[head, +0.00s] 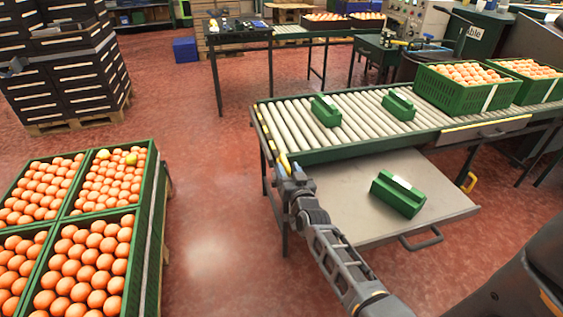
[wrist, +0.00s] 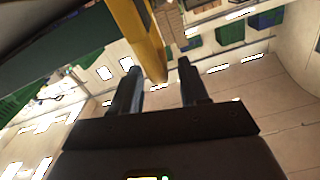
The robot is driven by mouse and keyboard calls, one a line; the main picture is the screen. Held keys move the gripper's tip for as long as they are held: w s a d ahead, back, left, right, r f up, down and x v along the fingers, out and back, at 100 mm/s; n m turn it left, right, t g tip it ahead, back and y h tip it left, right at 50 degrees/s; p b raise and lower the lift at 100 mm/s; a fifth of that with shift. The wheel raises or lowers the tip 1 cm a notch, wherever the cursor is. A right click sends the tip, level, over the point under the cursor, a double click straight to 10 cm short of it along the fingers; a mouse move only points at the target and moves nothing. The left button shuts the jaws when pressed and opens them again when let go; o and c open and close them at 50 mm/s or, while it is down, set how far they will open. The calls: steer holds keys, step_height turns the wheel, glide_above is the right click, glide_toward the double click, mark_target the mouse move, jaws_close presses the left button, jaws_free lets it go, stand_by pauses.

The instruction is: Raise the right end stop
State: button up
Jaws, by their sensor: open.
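A roller conveyor (head: 281,133) stands at the centre of the head view. A yellow strip (head: 265,124) runs along its left end, and a short curved yellow piece (head: 284,163) sits at its near left corner. I cannot tell for sure which is the right end stop. My gripper (head: 287,172) is at that corner, close to the curved piece. In the wrist view a yellow bar (wrist: 138,35) reaches down between and beyond the two fingers of my gripper (wrist: 158,66). The fingers are apart with nothing held. Whether they touch the bar cannot be told.
Green boxes (head: 325,111) (head: 399,105) stand on the rollers, and another (head: 398,195) on the grey shelf (head: 345,195) below. Red floor lies between.

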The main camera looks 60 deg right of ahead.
steer(key=shift+b+x, duration=0.4)
steer(key=shift+x, duration=1.85)
jaws_close()
steer(key=shift+w+a, duration=0.1)
